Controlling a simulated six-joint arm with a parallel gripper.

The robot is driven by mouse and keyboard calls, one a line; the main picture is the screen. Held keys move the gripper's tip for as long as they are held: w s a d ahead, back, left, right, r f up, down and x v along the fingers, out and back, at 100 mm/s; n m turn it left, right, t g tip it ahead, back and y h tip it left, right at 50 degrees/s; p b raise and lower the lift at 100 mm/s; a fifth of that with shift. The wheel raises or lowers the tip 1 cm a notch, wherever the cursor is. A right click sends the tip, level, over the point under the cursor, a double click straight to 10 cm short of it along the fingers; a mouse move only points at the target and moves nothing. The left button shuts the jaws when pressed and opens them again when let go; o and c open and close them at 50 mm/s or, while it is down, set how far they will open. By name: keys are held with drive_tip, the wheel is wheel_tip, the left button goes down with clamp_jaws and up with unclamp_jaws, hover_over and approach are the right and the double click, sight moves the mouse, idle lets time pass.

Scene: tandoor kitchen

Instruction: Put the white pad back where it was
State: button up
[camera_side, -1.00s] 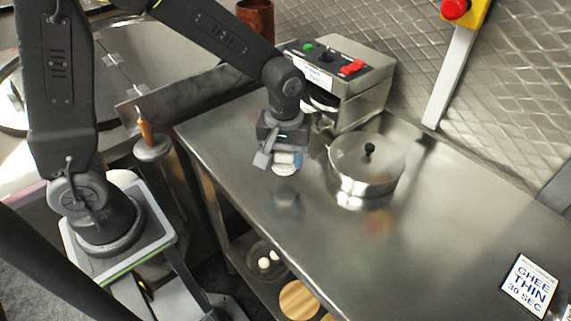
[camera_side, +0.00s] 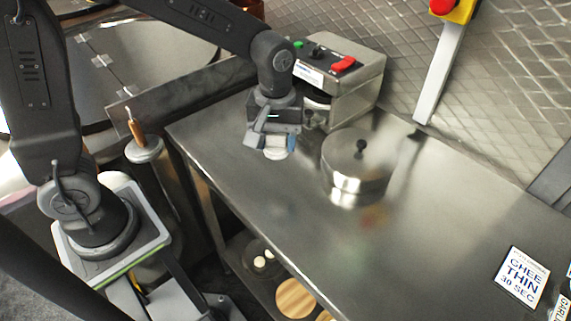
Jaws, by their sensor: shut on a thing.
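My gripper (camera_side: 272,143) is above the left part of the steel counter (camera_side: 290,220), in front of the press machine and left of the lidded pot. It is shut on the white pad (camera_side: 276,154), which shows as a small pale piece at the lower end of the fingers. The fingers hide much of the pad. The pad appears to be held clear of the counter, but the exact gap is hard to tell.
The press machine (camera_side: 340,90) with a red switch stands behind my gripper. A steel pot with a lid (camera_side: 356,165) is to its right. The front middle of the counter is clear.

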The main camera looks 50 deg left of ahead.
drive_tip(key=s+a+r+n, duration=0.3)
drive_tip(key=s+a+n, duration=0.75)
drive_tip(key=a, duration=0.45)
hover_over(236, 187)
drive_tip(key=shift+m, duration=0.45)
wheel_tip(236, 187, down, 7)
drive_tip(key=shift+a+r, duration=0.15)
drive_tip(key=shift+f, duration=2.05)
drive_tip(key=shift+f, duration=0.1)
drive_tip(key=o, duration=0.8)
